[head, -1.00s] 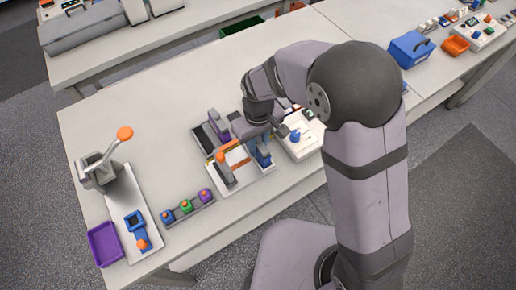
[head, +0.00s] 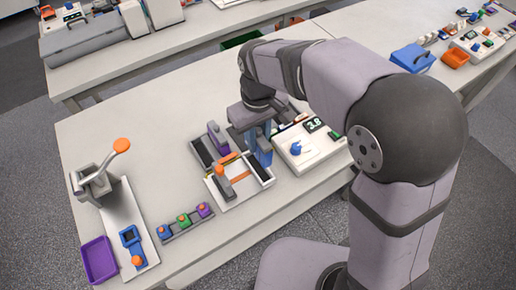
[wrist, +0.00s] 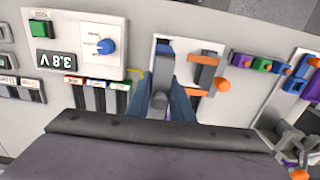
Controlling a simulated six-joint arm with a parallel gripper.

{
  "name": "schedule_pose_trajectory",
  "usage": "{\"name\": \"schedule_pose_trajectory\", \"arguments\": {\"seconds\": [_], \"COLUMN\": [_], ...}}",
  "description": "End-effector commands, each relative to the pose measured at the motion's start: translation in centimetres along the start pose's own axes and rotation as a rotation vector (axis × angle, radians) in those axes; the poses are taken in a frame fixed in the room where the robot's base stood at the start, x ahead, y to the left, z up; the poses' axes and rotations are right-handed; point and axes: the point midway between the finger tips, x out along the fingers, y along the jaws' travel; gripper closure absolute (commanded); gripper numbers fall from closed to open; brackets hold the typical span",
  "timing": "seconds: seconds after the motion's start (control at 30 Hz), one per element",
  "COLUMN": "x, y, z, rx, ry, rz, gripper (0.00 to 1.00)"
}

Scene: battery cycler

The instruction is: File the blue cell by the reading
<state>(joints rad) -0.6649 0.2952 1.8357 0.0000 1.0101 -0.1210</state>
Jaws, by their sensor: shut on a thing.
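The orange-topped lever (head: 224,170) rises from the tray. A strip with blue, green and purple blocks (head: 184,222), a lever press (head: 92,183) and a purple bin (head: 99,260) are at left.

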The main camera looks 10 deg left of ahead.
Motion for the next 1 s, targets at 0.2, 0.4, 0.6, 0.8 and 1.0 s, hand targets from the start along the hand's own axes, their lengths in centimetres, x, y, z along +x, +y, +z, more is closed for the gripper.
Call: {"name": "schedule_pose_trajectory", "arguments": {"seconds": [0.2, 0.4, 0.6, 0.8, 1.0], "x": [-1.1, -1.5, -2.0, -1.9, -0.9], "y": [0.0, 0.4, 1.8, 4.0, 6.4], "z": [0.0, -1.0, -4.1, -8.4, -11.9], "rx": [0.0, 0.001, 0.002, 0.002, 0.002], "ry": [0.001, 0.001, 0.0, -0.001, -0.001], "rz": [0.0, 0.0, 0.0, 0.0, 0.0], "gripper": [1.0, 1.0, 1.0, 1.0, 1.0]}}
